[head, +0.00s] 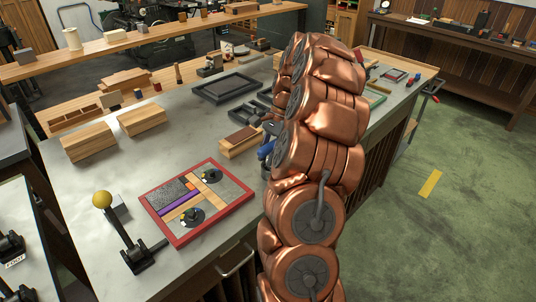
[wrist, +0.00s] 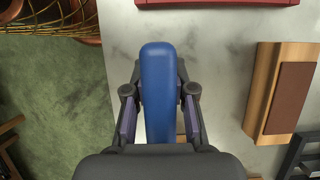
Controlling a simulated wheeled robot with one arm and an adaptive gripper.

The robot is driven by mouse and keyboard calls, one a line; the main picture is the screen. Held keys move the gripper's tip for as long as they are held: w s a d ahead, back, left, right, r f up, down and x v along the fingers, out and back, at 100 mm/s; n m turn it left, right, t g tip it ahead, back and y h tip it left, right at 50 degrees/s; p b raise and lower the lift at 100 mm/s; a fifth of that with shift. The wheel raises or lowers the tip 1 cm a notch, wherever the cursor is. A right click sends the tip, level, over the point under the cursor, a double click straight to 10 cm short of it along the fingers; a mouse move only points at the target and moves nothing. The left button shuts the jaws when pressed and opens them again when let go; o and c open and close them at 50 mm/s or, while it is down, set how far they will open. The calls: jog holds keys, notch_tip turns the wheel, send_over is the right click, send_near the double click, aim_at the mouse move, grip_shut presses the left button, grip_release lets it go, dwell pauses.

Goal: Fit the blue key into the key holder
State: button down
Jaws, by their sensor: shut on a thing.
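The blue key (wrist: 159,70) is a long rounded blue bar in the middle of the wrist view. My gripper (wrist: 159,104) is shut on it, with one dark finger on each side. The key's far end reaches past the fingertips toward the top of the picture; its near end is hidden by the gripper body. In the head view a small part of the blue key (head: 266,150) shows left of my copper arm, which hides most of the gripper. I cannot tell for sure which thing is the key holder.
A wooden block with a brown top (head: 241,139) stands close by; it is also right of the gripper in the wrist view (wrist: 262,92). A red-framed board (head: 160,228) lies front left. A yellow-knobbed lever (head: 102,200) stands left of it.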

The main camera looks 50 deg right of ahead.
aim_at(272, 142)
jog(key=shift+f, duration=0.45)
jog(key=c, duration=0.9)
grip_release()
jog(key=shift+r, duration=0.1)
jog(key=shift+v, duration=3.65)
